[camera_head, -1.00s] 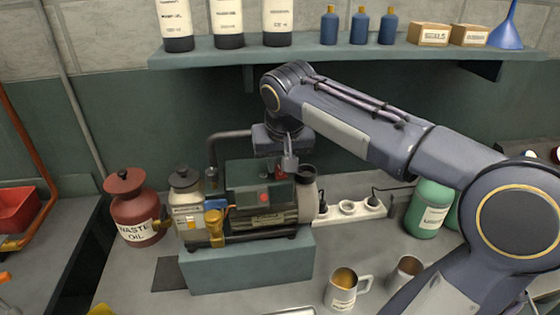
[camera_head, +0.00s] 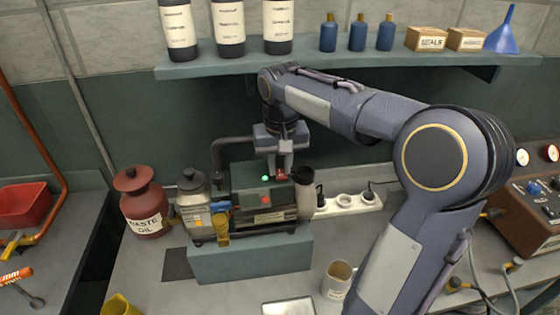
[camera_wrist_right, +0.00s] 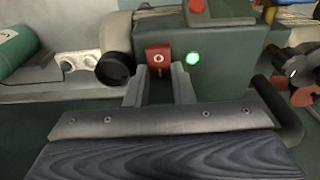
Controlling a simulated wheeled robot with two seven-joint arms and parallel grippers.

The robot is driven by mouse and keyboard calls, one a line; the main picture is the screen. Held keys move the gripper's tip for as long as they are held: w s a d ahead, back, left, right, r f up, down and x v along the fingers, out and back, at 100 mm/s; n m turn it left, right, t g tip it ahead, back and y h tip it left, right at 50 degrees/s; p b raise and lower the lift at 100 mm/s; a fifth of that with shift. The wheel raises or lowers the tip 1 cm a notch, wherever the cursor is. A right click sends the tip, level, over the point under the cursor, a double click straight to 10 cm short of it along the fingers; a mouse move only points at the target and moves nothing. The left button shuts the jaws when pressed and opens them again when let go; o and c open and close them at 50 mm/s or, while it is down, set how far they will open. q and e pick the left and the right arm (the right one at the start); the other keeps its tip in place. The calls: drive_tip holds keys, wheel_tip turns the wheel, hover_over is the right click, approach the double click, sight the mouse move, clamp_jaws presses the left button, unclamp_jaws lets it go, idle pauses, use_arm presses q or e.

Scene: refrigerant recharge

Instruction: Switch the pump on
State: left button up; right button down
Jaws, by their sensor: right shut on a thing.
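The pump (camera_head: 262,200) stands on a grey-green block on the bench. A green light (camera_head: 265,178) glows on its top; it also shows in the right wrist view (camera_wrist_right: 193,58). A red switch (camera_wrist_right: 158,57) with a white ring mark sits beside the light. My right gripper (camera_head: 282,172) reaches down to the pump's top from above. In the right wrist view its fingers (camera_wrist_right: 158,80) are shut on the red switch, one on each side. A red button (camera_head: 266,200) is on the pump's front. My left gripper is not in view.
A waste oil jar (camera_head: 142,205) and a grey canister (camera_head: 193,200) stand left of the pump. A white power strip (camera_head: 348,205) lies to its right. A mug (camera_head: 337,280) stands in front. The shelf (camera_head: 350,65) with bottles runs above my arm.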

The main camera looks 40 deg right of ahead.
sight(281, 174)
drive_tip(key=c, duration=1.2)
unclamp_jaws()
drive_tip(key=shift+c, duration=0.2)
drive_tip(key=r, duration=0.7)
drive_tip(key=shift+s+a+r, duration=0.2)
drive_tip(key=shift+s+r, duration=0.15)
drive_tip(key=shift+r, duration=0.05)
drive_tip(key=shift+s, duration=0.1)
drive_tip(key=s+a+f+n+t+y+b, duration=0.1)
drive_tip(key=s+a+f+n+t+y, duration=0.2)
drive_tip(key=s+a+f, duration=1.1)
drive_tip(key=s+f+t+y, duration=0.1)
drive_tip(key=s, duration=0.2)
drive_tip(key=shift+s+f+n+t, duration=0.2)
drive_tip(key=shift+s+n+t, duration=0.15)
drive_tip(key=shift+n+t, duration=0.05)
